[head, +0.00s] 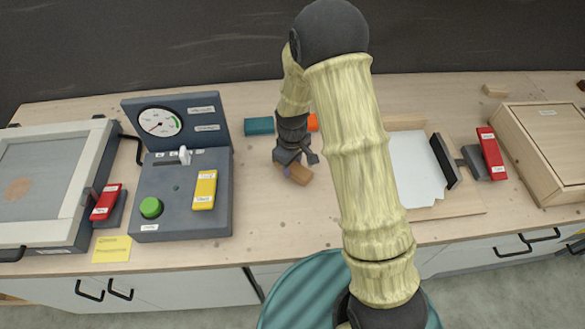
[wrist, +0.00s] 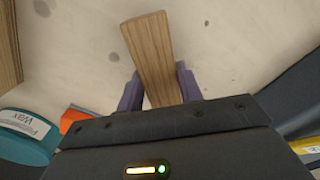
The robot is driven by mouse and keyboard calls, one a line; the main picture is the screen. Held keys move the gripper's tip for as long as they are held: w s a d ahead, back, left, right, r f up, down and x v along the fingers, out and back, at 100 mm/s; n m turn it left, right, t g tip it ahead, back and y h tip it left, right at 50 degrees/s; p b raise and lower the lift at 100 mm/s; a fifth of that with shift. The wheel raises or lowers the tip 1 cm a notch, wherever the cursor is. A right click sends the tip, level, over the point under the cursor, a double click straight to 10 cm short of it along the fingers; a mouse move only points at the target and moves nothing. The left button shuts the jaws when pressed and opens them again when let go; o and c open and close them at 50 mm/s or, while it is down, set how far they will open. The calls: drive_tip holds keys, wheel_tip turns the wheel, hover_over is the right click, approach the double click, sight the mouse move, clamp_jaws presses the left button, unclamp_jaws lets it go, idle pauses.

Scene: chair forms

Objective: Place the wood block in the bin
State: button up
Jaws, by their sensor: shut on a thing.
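The wood block (head: 298,174) is a small brown piece at the middle of the workbench in the head view. My gripper (head: 293,165) points down and is shut on it. In the wrist view, the wood block (wrist: 156,50) sticks out lengthwise between the two purple fingers of my gripper (wrist: 158,80). I cannot tell whether the block touches the bench or hangs just above it. A teal, ribbed, round bin (head: 297,285) stands in front of the bench at the bottom; my arm hides its right part.
A grey control box (head: 184,215) with gauge, green button and yellow switch stands left of the gripper. A white sheet (head: 412,165) and wooden box (head: 545,145) are right. Bench front (head: 262,215) is clear.

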sight(293, 165)
wheel_tip(293, 165, up, 8)
drive_tip(key=shift+r+b, duration=0.1)
drive_tip(key=shift+b, duration=0.2)
drive_tip(key=shift+d, duration=0.1)
idle(0.4)
